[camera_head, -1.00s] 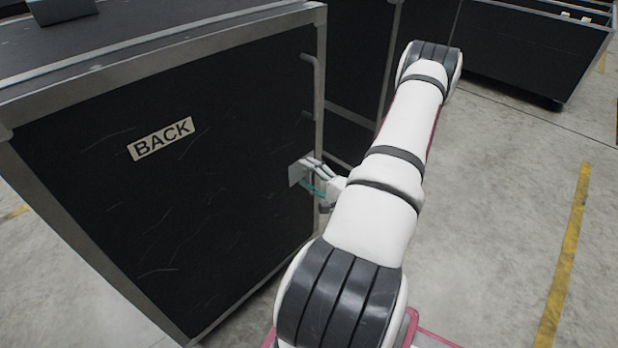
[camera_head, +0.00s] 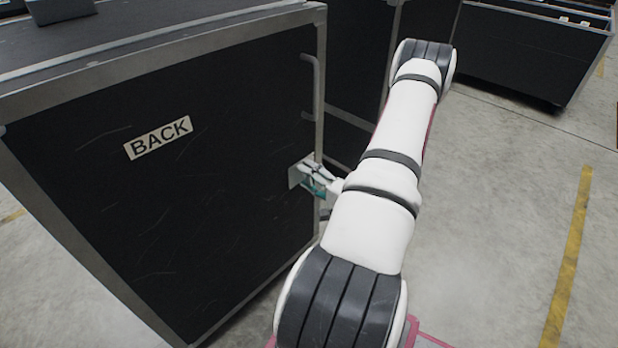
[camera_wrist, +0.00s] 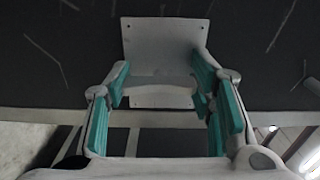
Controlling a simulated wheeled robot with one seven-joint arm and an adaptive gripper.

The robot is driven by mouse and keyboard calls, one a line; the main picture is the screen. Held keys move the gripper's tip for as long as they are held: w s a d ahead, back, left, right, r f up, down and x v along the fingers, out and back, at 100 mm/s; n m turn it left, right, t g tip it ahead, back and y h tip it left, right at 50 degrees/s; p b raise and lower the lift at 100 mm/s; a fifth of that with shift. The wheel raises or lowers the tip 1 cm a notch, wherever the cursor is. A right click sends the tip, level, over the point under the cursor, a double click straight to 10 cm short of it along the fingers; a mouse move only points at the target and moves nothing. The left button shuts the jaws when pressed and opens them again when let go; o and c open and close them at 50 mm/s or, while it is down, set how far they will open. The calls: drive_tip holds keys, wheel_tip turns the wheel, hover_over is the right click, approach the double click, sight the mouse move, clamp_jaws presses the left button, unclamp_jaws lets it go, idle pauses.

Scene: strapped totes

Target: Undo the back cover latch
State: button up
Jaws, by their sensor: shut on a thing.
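The black back cover (camera_head: 200,230) of the tote carries a white "BACK" label (camera_head: 158,138). The back cover latch is a light grey metal plate (camera_head: 294,178) near the cover's right edge, and it also shows in the wrist view (camera_wrist: 166,42). My gripper (camera_head: 313,180) is at this latch, reaching in from the right. In the wrist view the teal pads of my gripper (camera_wrist: 160,86) are on either side of a grey latch piece below the plate, and the jaws are shut on it. My fingers partly hide the latch in the head view.
A grey handle bar (camera_head: 316,90) stands on the right edge above the latch. The tote's grey metal frame (camera_head: 160,45) runs along the top. Another dark tote (camera_head: 530,50) stands at the back right. The floor on the right, with a yellow line (camera_head: 568,265), is clear.

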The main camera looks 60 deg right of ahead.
drive_tip(key=o, duration=1.2)
drive_tip(key=v, duration=1.2)
drive_tip(key=shift+f, duration=0.1)
